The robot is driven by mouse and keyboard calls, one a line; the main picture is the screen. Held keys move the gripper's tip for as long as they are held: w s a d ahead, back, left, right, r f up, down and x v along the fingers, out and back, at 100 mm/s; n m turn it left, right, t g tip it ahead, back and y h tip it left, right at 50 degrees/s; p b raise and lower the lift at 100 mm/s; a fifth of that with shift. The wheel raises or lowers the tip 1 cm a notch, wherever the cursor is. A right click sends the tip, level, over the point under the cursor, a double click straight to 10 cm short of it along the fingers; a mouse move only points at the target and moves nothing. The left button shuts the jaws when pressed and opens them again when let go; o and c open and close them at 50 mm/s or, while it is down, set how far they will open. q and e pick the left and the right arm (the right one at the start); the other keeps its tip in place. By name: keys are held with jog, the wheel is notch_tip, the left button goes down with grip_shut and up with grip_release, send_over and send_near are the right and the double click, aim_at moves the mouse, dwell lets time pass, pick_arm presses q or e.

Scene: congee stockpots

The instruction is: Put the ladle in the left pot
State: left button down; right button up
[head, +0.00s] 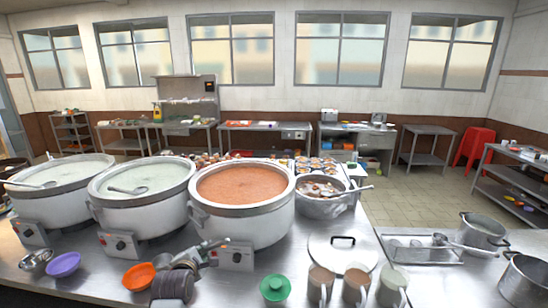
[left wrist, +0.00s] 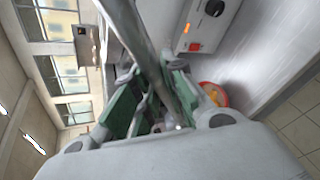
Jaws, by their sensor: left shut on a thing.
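My left gripper (head: 207,248) is low in front of the big pots, near the control box of the pot with orange-red congee. In the left wrist view its fingers (left wrist: 160,112) are closed around a thin metal rod, which looks like the ladle's handle (left wrist: 143,48). The ladle's bowl cannot be made out in either view. The left pot (head: 65,207) is a large white pot with pale congee at the far left. A ladle (head: 35,184) rests in it. My right gripper is not in view.
The middle pot (head: 140,214) holds pale congee and another ladle (head: 128,191). The orange-red pot (head: 245,226) stands right of it. Mugs (head: 356,285) stand front right.

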pick_arm(q)
jog(key=shift+f+b, duration=0.4)
jog(key=shift+f, duration=0.45)
